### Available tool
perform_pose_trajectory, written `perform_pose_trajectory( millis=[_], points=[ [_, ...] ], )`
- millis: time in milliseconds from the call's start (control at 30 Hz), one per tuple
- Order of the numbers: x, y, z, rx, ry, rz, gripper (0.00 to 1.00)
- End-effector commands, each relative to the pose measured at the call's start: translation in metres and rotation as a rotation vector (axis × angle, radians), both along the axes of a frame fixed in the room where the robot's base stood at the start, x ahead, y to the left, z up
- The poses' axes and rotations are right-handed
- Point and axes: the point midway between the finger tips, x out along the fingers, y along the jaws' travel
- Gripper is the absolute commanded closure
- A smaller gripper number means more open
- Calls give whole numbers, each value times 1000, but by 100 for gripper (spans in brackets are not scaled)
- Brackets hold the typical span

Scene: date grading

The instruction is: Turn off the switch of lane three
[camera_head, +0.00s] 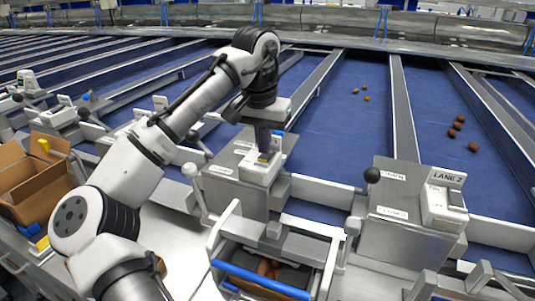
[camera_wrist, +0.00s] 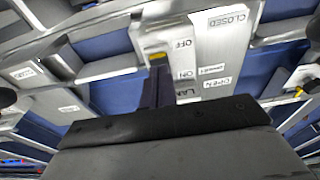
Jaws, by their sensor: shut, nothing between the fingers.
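A white switch box (camera_head: 258,168) stands on a grey metal housing left of the one labelled LANE 2. My gripper (camera_head: 264,150) is shut and points down at this box. In the wrist view the white switch panel (camera_wrist: 150,38) shows the words OFF and ON and the start of a LANE label; its number is hidden by my gripper. My shut fingertips (camera_wrist: 158,66) are at the panel near OFF, beside a small yellow patch (camera_wrist: 158,57). I cannot tell whether they touch the switch or which way it is set.
The LANE 2 switch box (camera_head: 440,207) stands to the right, beside a black-knobbed lever (camera_head: 372,176). A white-knobbed lever (camera_head: 190,171) is close left of the housing under my gripper. A blue-barred frame (camera_head: 262,280) is in front. Several dates (camera_head: 458,126) lie on the blue lanes.

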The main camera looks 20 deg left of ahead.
Motion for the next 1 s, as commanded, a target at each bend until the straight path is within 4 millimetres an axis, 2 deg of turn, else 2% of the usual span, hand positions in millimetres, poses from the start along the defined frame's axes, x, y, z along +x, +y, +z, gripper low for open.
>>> perform_pose_trajectory(
  millis=[1000],
  points=[
    [0,0,-12,0,-1,0,100]
  ],
)
